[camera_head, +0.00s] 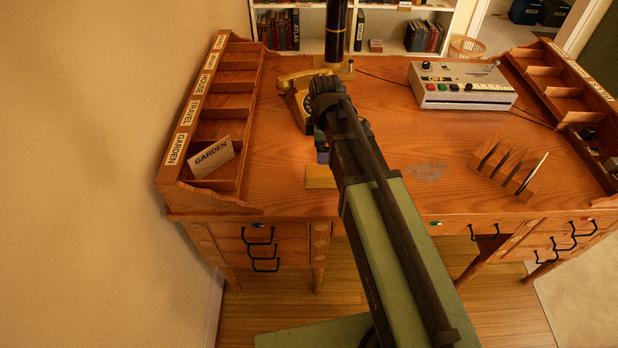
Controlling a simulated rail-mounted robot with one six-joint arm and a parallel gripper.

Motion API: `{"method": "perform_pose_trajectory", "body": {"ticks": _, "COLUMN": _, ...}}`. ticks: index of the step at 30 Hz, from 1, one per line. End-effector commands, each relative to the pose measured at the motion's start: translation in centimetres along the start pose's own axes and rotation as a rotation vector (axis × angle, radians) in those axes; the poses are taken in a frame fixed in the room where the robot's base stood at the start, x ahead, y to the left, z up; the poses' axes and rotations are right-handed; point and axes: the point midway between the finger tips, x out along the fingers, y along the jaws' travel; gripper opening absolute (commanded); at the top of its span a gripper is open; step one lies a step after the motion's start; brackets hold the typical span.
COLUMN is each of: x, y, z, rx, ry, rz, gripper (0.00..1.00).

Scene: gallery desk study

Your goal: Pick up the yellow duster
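A small yellow block-like thing (320,177) lies at the desk's front edge, left of my arm. It may be the yellow duster, but its material cannot be made out. My arm reaches up over the middle of the desk and covers the area just right of and behind this yellow thing. The fingers of my gripper cannot be made out; they are hidden behind the arm. A small dark blue and purple shape (322,150) shows just behind the yellow thing, partly covered by the arm; I cannot tell what it is.
The wooden desk (400,150) carries a yellow telephone (297,97), a grey control box (461,86) and a slotted wooden rack (507,165). A labelled sorter (225,85) with a GARDEN card (212,157) stands left, another sorter (565,90) right. Bare desk lies left of the yellow thing.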

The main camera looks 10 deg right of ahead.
Motion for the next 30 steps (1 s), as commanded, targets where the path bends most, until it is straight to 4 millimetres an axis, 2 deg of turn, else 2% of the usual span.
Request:
{"method": "perform_pose_trajectory", "body": {"ticks": 5, "x": 0.9, "y": 0.0, "z": 0.0, "rx": -0.008, "ry": 0.000, "rz": 0.000, "gripper": 0.89}}
{"method": "perform_pose_trajectory", "body": {"ticks": 12, "x": 5.8, "y": 0.0, "z": 0.0, "rx": -0.006, "ry": 0.000, "rz": 0.000, "gripper": 0.89}}
{"method": "perform_pose_trajectory", "body": {"ticks": 18, "x": 6.0, "y": 0.0, "z": 0.0, "rx": -0.005, "ry": 0.000, "rz": 0.000, "gripper": 0.89}}
{"method": "perform_pose_trajectory", "body": {"ticks": 20, "x": 6.8, "y": 0.0, "z": 0.1, "rx": -0.005, "ry": 0.000, "rz": 0.000, "gripper": 0.89}}
{"method": "perform_pose_trajectory", "body": {"ticks": 26, "x": 10.8, "y": 0.1, "z": 0.2, "rx": -0.005, "ry": 0.000, "rz": 0.000, "gripper": 0.89}}
{"method": "perform_pose_trajectory", "body": {"ticks": 30, "x": 11.1, "y": 0.1, "z": 0.2, "rx": -0.005, "ry": 0.000, "rz": 0.000, "gripper": 0.89}}
